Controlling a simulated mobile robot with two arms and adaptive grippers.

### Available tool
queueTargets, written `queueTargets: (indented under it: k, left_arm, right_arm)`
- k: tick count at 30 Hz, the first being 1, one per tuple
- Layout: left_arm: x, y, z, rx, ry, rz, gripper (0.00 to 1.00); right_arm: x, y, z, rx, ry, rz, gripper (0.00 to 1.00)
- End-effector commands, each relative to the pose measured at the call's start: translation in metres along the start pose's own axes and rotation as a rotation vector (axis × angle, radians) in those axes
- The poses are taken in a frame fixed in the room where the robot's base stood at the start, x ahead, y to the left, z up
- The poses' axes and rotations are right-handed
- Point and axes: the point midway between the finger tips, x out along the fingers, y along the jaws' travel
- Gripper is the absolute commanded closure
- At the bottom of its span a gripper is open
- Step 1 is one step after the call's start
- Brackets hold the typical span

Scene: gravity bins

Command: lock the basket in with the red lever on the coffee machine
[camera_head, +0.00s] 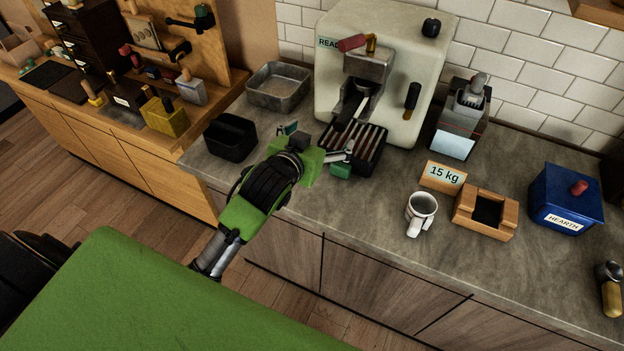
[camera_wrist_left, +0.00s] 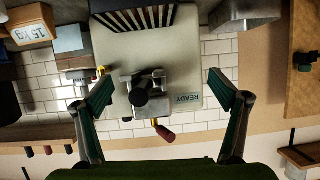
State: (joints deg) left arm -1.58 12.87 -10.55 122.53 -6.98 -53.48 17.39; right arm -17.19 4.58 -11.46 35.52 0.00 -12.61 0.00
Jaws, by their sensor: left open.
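The cream coffee machine (camera_head: 398,75) stands against the tiled wall, with a "READY" label partly hidden in the head view. Its red lever (camera_head: 352,43) points left from a brass pivot above the metal brew head (camera_head: 368,68). The lever also shows in the left wrist view (camera_wrist_left: 163,132). A dark handle (camera_head: 350,108) projects forward from under the brew head; the basket itself is hard to make out. My left gripper (camera_head: 318,140) is open in front of the machine, near the drip tray (camera_head: 368,152). In the left wrist view its spread fingers (camera_wrist_left: 162,90) frame the brew head, with nothing between them. My right gripper is not in view.
A black bin (camera_head: 231,137) and a metal pan (camera_head: 279,87) stand left of the machine. A grinder-like device (camera_head: 462,118), white mug (camera_head: 421,212), "15 kg" sign (camera_head: 443,178), wooden holder (camera_head: 485,212) and blue box (camera_head: 565,200) stand to the right. The front counter has some clear room.

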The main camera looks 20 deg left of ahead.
Motion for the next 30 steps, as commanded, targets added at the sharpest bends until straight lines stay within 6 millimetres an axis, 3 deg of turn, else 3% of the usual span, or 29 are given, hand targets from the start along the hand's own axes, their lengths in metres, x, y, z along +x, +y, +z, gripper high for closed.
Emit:
queueTargets:
  k: [9, 15, 21, 30]
  left_arm:
    - [-0.013, 0.003, 0.063, 0.015, -0.147, 0.002, 0.11]
    - [-0.021, 0.004, 0.09, 0.025, -0.213, 0.005, 0.11]
    - [-0.024, 0.005, 0.102, 0.03, -0.242, 0.006, 0.11]
    - [-0.025, 0.005, 0.103, 0.03, -0.245, 0.007, 0.11]
  right_arm:
    - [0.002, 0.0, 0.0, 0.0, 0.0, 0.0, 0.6]
    - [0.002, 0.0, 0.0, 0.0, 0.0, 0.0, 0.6]
    - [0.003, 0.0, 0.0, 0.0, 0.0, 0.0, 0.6]
    - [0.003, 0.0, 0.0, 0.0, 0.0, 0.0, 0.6]
